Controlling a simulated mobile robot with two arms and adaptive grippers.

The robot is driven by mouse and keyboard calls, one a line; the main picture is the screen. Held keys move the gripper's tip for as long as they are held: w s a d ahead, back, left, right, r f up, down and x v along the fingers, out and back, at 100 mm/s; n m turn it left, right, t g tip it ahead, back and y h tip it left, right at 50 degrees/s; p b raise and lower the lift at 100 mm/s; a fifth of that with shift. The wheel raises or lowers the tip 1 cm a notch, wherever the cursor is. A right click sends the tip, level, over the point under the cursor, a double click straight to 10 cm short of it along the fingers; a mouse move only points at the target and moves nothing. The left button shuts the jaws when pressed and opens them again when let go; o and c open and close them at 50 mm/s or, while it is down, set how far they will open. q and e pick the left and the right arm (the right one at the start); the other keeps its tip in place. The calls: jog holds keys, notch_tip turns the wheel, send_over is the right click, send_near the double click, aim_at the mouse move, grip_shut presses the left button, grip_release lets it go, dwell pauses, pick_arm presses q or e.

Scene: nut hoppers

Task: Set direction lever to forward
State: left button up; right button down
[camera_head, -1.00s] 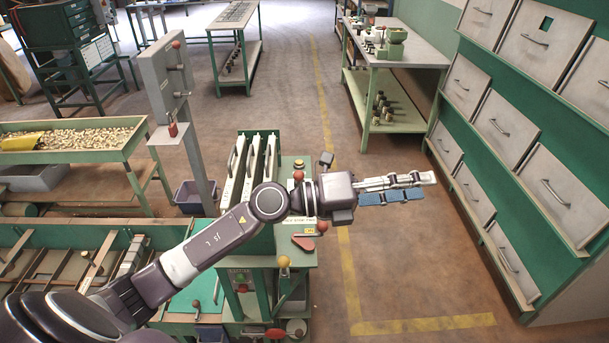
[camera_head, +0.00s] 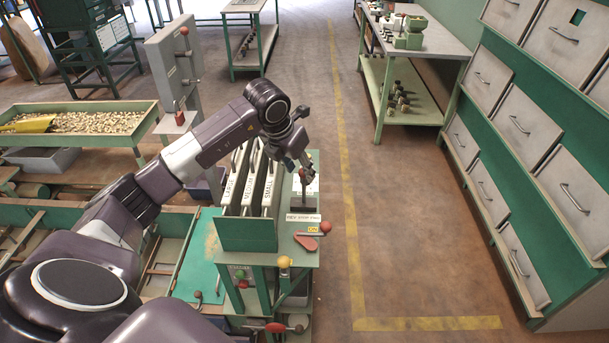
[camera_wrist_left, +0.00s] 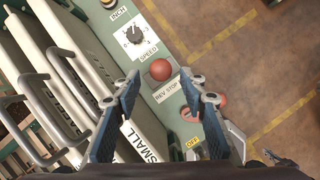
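The direction lever's red ball knob (camera_wrist_left: 160,69) shows in the left wrist view, beside a white label reading "REV STOP" (camera_wrist_left: 167,90); the rest of the label is cut off or covered. In the head view the lever's thin shaft (camera_head: 298,197) rises from a dark slot above the "REV STOP FWD" label (camera_head: 303,217). My left gripper (camera_head: 303,172) points down over the lever there. In the left wrist view its blue fingers (camera_wrist_left: 163,86) are spread, with the knob between and just beyond the tips. I cannot tell whether they touch it. My right gripper is not in view.
Labelled hopper gates (camera_head: 250,190) with handles stand close left of the lever. A speed dial (camera_wrist_left: 134,36) lies beyond the knob. A red on/off lever (camera_head: 307,242) sits in front, and a yellow knob (camera_head: 284,262) lower down. The floor to the right is clear.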

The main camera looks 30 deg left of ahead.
aim_at(304, 188)
pick_arm(q)
jog(key=p+x, duration=0.1)
jog(key=x, duration=0.4)
jog(key=shift+d, duration=0.1)
jog(key=shift+c, duration=0.2)
grip_shut()
